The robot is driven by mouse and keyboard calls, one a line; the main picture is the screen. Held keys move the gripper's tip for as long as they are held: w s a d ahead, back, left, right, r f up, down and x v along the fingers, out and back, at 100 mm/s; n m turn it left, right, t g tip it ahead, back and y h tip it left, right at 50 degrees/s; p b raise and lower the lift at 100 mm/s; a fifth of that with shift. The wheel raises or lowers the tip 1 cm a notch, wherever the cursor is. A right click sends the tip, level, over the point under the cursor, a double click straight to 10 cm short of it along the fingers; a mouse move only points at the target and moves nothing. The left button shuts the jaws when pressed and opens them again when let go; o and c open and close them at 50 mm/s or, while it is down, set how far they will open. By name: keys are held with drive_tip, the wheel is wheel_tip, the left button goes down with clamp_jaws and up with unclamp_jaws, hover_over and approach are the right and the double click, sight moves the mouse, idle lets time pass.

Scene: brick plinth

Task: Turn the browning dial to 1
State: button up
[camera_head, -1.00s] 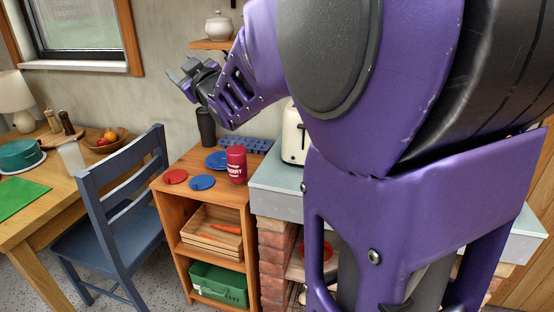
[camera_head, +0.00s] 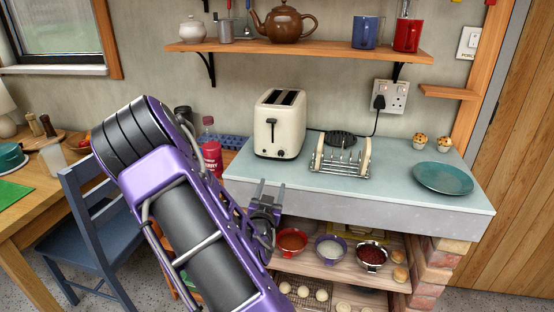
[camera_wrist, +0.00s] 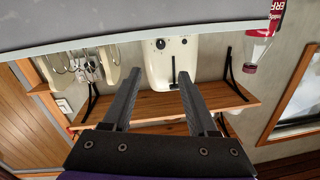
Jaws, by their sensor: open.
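The cream toaster (camera_head: 281,125) stands upright on the pale worktop, with two dark slots on top and a dark lever on its front end. In the wrist view the toaster (camera_wrist: 160,65) appears upside down. A small dark round control (camera_wrist: 160,43), perhaps the browning dial, shows low on its front face beside another dark control; its setting is too small to read. My gripper (camera_head: 271,187) is open and empty, in front of the worktop's front edge, below and apart from the toaster. Its fingers (camera_wrist: 160,74) point toward the toaster in the wrist view.
A toast rack (camera_head: 341,157) stands right of the toaster, with a teal plate (camera_head: 443,177) and muffins farther right. A red-labelled bottle (camera_head: 211,150) is at left. The wooden shelf (camera_head: 300,48) hangs above. Bowls sit on the lower shelf under the worktop edge (camera_head: 370,211).

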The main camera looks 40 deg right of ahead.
sight(281, 154)
drive_tip(key=x, duration=1.6)
drive_tip(key=shift+w+d, duration=0.2)
drive_tip(key=shift+w, duration=0.15)
clamp_jaws()
